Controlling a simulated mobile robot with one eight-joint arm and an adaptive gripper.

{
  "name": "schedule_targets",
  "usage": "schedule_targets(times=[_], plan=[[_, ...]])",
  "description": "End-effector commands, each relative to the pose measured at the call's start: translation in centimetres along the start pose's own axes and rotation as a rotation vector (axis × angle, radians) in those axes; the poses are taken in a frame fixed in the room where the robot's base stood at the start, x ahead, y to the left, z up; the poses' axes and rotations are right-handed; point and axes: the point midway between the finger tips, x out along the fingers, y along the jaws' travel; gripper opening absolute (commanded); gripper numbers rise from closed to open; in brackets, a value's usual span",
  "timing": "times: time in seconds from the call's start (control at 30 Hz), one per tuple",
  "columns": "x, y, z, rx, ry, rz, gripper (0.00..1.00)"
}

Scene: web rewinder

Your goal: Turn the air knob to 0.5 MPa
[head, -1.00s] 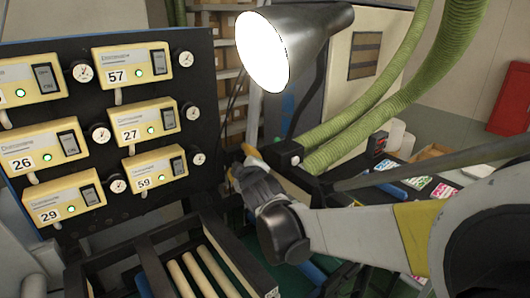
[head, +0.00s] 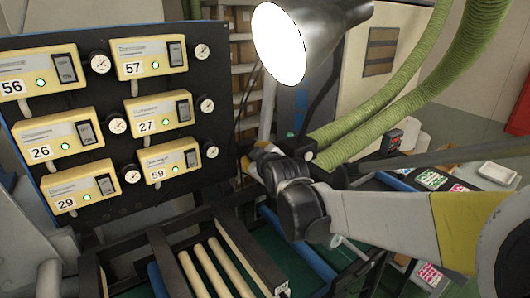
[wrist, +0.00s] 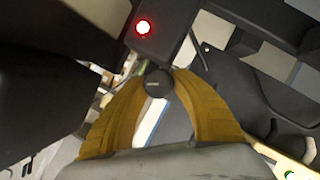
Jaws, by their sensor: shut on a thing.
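In the wrist view, a round black knob (wrist: 158,83) sits between the tips of my gripper's yellow fingers. My gripper (wrist: 158,87) is shut on it, with one fingertip on each side. A short pale mark shows on the knob's face; I cannot read a pressure value there. In the head view, my gripper (head: 252,158) reaches the area just right of the black panel, and the knob is hidden there by the gripper and wrist.
A black panel (head: 225,100) carries several numbered yellow boxes and small round gauges. A lit lamp (head: 280,45) hangs above my arm, and green hoses (head: 375,127) run behind it. Rollers (head: 228,265) lie below. A red light (wrist: 143,27) glows near the knob.

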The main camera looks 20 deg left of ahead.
Motion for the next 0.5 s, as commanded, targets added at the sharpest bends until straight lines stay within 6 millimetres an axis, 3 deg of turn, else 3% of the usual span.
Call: schedule_targets(times=[0.2,0.5], plan=[[0.0,0.03,0.06,0.101,-0.003,-0.047,0.01],[-0.01,0.01,0.02,0.106,-0.003,-0.049,0.01]])
